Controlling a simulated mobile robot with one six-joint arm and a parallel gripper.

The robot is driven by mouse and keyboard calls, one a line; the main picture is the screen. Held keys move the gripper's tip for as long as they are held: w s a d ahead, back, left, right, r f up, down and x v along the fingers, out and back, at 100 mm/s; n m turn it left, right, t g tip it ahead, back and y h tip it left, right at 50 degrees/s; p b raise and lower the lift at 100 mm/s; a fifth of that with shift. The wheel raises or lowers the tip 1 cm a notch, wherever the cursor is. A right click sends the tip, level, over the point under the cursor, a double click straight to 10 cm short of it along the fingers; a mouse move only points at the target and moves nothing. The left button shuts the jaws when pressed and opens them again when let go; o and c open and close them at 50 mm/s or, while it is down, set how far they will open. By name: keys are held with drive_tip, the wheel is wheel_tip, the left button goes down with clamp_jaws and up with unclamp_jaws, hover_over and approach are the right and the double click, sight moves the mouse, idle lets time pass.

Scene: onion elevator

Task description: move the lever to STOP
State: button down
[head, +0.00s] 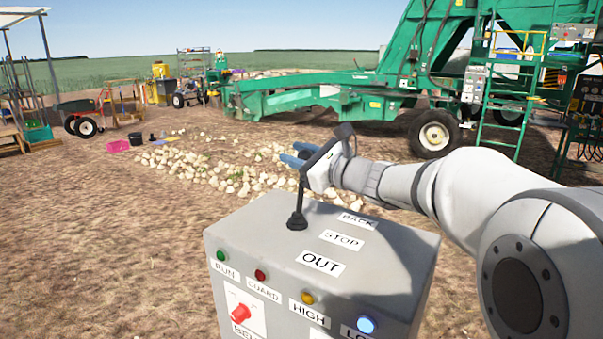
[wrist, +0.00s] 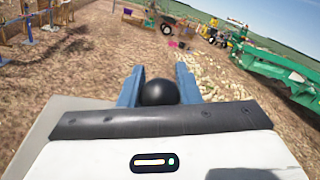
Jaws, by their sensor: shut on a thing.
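A grey control box (head: 400,250) stands at the front in the head view. A black lever (head: 298,205) rises from a boot on its top, nearly upright in the picture. Beside it are the labels BACK (head: 356,220), STOP (head: 342,241) and OUT (head: 321,263), with OUT nearest me. My gripper (head: 297,158) is at the lever's upper end and hides its knob in the head view. In the wrist view, the round black knob (wrist: 158,92) sits between the two blue fingers, which are shut on it. Which label the lever stands at, I cannot tell exactly.
The box's front has a red switch (head: 240,308) and several coloured lamps, among them a blue one (head: 366,325). Onions (head: 235,175) lie on the ground beyond it. A green machine (head: 400,85) with a ladder stands behind. The air left of the lever is clear.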

drive_tip(key=s+a+n+b, duration=0.1)
drive_tip(key=b, duration=0.1)
drive_tip(key=s+n+b, duration=0.1)
drive_tip(key=b, duration=0.2)
drive_tip(key=shift+s+a+r+y, duration=0.15)
drive_tip(key=shift+s+a+y, duration=0.1)
drive_tip(key=shift+a+y, duration=0.1)
drive_tip(key=c, duration=1.1)
unclamp_jaws()
drive_tip(key=b+v, duration=0.1)
drive_tip(key=v, duration=0.7)
drive_tip(key=shift+a, duration=0.1)
